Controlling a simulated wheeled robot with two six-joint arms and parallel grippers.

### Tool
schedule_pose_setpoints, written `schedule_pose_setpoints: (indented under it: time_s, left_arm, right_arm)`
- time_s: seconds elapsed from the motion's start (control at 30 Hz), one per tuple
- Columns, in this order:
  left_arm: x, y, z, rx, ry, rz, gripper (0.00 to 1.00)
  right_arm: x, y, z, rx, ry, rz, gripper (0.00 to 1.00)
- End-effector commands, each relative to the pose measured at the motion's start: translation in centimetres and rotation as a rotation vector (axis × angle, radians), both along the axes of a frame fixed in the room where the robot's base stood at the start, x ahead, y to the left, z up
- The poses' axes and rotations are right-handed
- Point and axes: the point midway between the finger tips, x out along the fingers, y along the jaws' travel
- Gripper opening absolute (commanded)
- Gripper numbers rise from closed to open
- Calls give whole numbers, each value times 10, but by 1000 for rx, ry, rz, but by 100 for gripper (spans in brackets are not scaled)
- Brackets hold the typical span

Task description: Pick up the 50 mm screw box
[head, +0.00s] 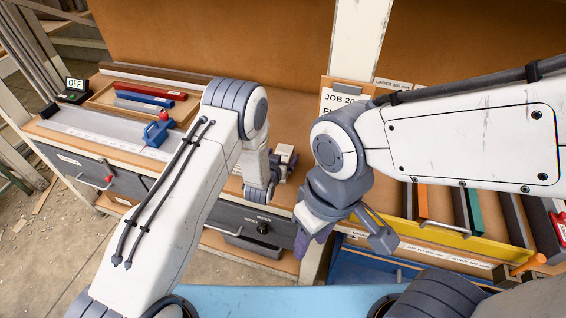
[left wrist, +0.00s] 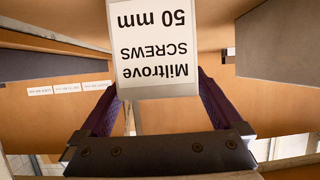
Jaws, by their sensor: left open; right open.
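The 50 mm screw box (left wrist: 155,50) shows in the left wrist view at the top middle. Its white label reads "Miltrove SCREWS 50 mm" upside down. My left gripper (left wrist: 160,88) is open, with one purple finger at each side of the box's near end. I cannot tell whether the fingers touch it. My right gripper (head: 310,239) is open and empty, pointing down in front of the bench edge.
A blue tool with a red knob (head: 158,130) stands on the bench at left, near a tray of coloured bars (head: 150,95) and an "OFF" display (head: 75,85). A yellow-fronted rack (head: 450,240) is at right.

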Motion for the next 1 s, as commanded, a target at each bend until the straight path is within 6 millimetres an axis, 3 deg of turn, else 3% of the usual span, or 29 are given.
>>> schedule_pose_setpoints:
  time_s: [0.07,0.33,0.77,1.0]
  left_arm:
    - [0,0,0,0,0,0,100]
    - [0,0,0,0,0,0,1]
    - [1,-1,9,-3,-6,0,0]
    - [2,-1,42,-4,-9,0,0]
  right_arm:
    - [0,0,0,0,0,0,45]
    - [0,0,0,0,0,0,45]
    - [0,0,-2,0,0,0,45]
    - [0,0,-10,0,0,1,45]
